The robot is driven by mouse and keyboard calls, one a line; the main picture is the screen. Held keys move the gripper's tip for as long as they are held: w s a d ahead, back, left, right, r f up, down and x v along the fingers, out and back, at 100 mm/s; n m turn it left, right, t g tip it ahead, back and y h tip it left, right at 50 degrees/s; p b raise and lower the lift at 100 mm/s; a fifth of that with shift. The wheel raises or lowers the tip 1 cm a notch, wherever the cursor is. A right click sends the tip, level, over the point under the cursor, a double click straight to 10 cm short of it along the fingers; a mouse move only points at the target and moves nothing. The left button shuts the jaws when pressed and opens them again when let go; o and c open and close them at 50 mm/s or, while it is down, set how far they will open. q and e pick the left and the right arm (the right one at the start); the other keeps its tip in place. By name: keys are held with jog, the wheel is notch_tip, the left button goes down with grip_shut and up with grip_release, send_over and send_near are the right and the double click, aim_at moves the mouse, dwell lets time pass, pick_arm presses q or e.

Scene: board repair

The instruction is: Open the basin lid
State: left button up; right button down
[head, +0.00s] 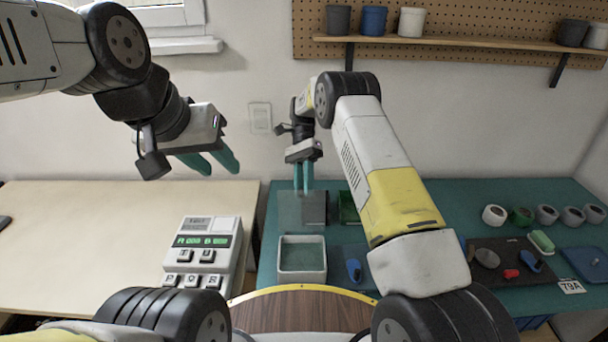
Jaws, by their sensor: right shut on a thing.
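The basin (281,262) is a white-rimmed, square box at the front left of the teal table, with a greenish inside. A faint see-through panel, which looks like its lid (289,211), shows just behind the basin, below my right fingertips. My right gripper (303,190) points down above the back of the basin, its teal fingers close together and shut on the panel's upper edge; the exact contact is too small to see. Whether the panel still touches the basin, I cannot tell. My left gripper (222,171) is open and empty, raised above the pale table at the left.
A dark grey block (316,209) and a green bin (348,208) stand behind the basin. A blue-handled tool (354,269) lies right of it. A keypad device (203,252) stands on the pale table (90,240). Several rolls and a dark mat (500,274) are at the right.

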aim_at(299, 191)
jog(key=shift+s+a+f, duration=0.25)
jog(key=shift+a+f, duration=0.25)
jog(key=shift+a, duration=0.05)
jog(key=c, duration=1.3)
grip_release()
jog(key=shift+a, duration=0.1)
jog(key=shift+o, duration=0.5)
jog(key=r, duration=0.4)
jog(key=shift+s, duration=0.35)
jog(key=s+r, duration=0.1)
jog(key=s, duration=1.4)
jog(key=shift+d+r, duration=0.15)
jog(key=shift+d, duration=0.05)
